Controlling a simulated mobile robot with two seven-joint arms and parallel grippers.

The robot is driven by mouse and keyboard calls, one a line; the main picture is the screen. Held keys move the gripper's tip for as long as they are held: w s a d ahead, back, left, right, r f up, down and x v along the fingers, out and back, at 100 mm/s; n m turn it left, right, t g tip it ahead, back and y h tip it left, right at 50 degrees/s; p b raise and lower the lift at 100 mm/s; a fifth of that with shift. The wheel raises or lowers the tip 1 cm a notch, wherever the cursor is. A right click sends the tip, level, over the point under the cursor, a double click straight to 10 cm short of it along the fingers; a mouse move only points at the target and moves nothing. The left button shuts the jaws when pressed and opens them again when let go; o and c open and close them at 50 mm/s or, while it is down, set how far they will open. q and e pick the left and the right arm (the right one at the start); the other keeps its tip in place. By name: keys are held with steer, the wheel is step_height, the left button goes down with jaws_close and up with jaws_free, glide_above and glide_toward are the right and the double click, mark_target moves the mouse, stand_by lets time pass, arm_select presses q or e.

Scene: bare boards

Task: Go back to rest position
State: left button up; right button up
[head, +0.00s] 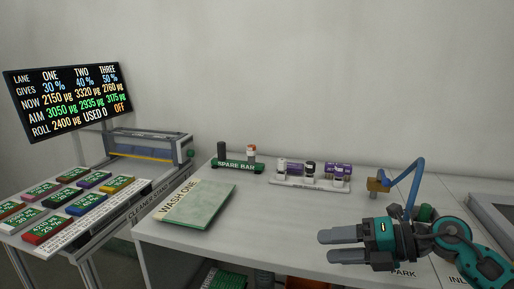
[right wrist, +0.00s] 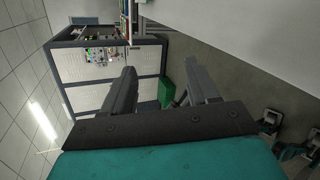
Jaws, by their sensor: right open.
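My right gripper (head: 347,246) is teal with grey fingers and comes in from the right in the head view. Its fingers are apart with nothing between them, above the white table near a "PARK" label. In the right wrist view its two fingers (right wrist: 160,92) are also spread and empty. They point toward a far part of the room with a dark-framed white panel and a green box (right wrist: 165,88). My left gripper does not show in either view.
The table holds a green "WASH ONE" pad (head: 203,205), a "SPARE BAN…" rack (head: 237,166) and a tray of small bottles (head: 310,180). A blue bent arm (head: 408,186) stands behind my right gripper. Left are a stand with colored blocks (head: 46,230) and a screen (head: 70,100).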

steer(key=s+a+f+m+t+y, duration=0.1)
steer(key=s+a+m+t+y, duration=0.1)
steer(key=a+m+t+y, duration=0.3)
steer(key=s+d+f+m+t+h, duration=0.2)
steer(key=f+m+h, duration=0.5)
steer(key=m, duration=0.4)
steer(key=s+d+f+m+t+h, duration=0.2)
steer(key=s+d+f+m+h, duration=0.1)
steer(key=s+f+m+h, duration=0.2)
step_height(320, 180, down, 4)
steer(key=m+h, duration=0.2)
steer(key=m, duration=0.4)
steer(key=shift+s+d+f+m+t, duration=0.25)
steer(key=shift+d+m+t, duration=0.05)
steer(key=shift+d+t, duration=0.1)
steer(key=s+f+m+g, duration=0.1)
steer(key=s+f, duration=0.2)
steer(key=s+f+m+g+h, duration=0.1)
steer(key=s+f+m+g, duration=0.1)
steer(key=s+f, duration=0.1)
steer(key=s+f+m+g, duration=0.1)
steer(key=s+f, duration=0.2)
steer(key=shift+s+a+m+g+h, duration=0.1)
steer(key=shift+s+m+g+h, duration=0.05)
steer(key=shift+m+g+h, duration=0.2)
